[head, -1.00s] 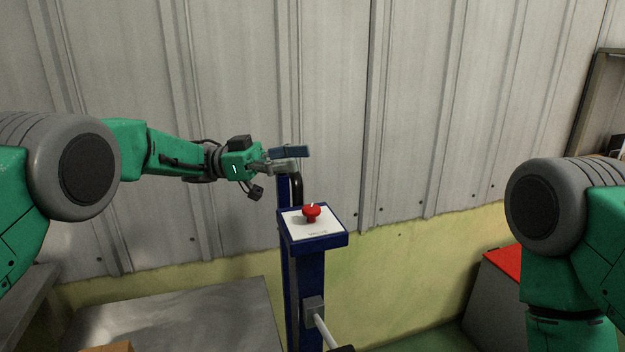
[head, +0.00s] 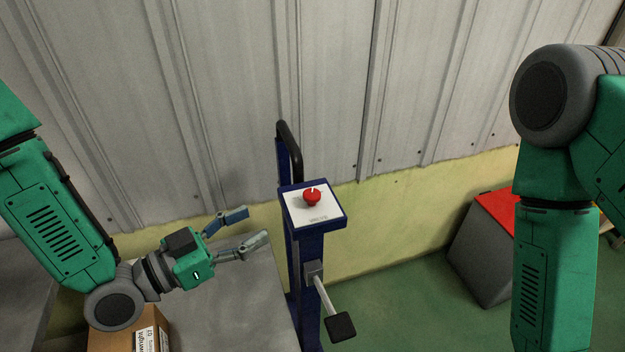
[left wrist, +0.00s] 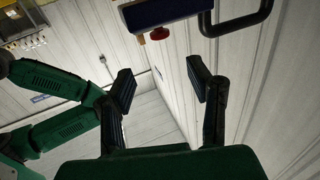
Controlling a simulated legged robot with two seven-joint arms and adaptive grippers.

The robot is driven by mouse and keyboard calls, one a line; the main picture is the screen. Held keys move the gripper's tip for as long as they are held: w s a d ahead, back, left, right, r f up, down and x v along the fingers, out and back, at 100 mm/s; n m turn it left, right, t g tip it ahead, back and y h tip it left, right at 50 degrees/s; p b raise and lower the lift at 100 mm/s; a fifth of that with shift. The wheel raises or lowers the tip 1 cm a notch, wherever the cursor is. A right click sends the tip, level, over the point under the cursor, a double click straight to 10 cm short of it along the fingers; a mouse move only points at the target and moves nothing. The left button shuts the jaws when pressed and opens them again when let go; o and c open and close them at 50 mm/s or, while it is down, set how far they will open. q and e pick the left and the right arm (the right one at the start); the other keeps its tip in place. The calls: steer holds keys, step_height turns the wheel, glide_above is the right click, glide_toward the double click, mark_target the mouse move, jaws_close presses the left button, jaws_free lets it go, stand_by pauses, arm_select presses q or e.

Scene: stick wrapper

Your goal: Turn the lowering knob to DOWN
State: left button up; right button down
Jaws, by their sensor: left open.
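The red knob (head: 312,197) sits on the white top plate (head: 326,212) of a blue post. I cannot make out which way its pointer faces, and the printing on the plate is too small to read. My left gripper (head: 249,228) is to the left of the post and a little below the plate, with its two fingers apart and nothing between them. In the left wrist view the red knob (left wrist: 159,34) shows beyond the open fingers (left wrist: 163,85), near the top. My right gripper is out of view; only my right arm shows.
A black bar handle (head: 290,145) rises behind the plate. A lever with a black pad (head: 341,326) sticks out of the post below. A cardboard box (head: 125,338) is on the metal surface (head: 235,310) at lower left. A grey box with a red top (head: 494,212) stands at right.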

mark_target(305, 197)
arm_select(q)
steer(key=p+x, duration=0.1)
steer(key=x, duration=1.2)
steer(key=shift+w+d, duration=0.1)
steer(key=shift+d, duration=0.05)
jaws_close()
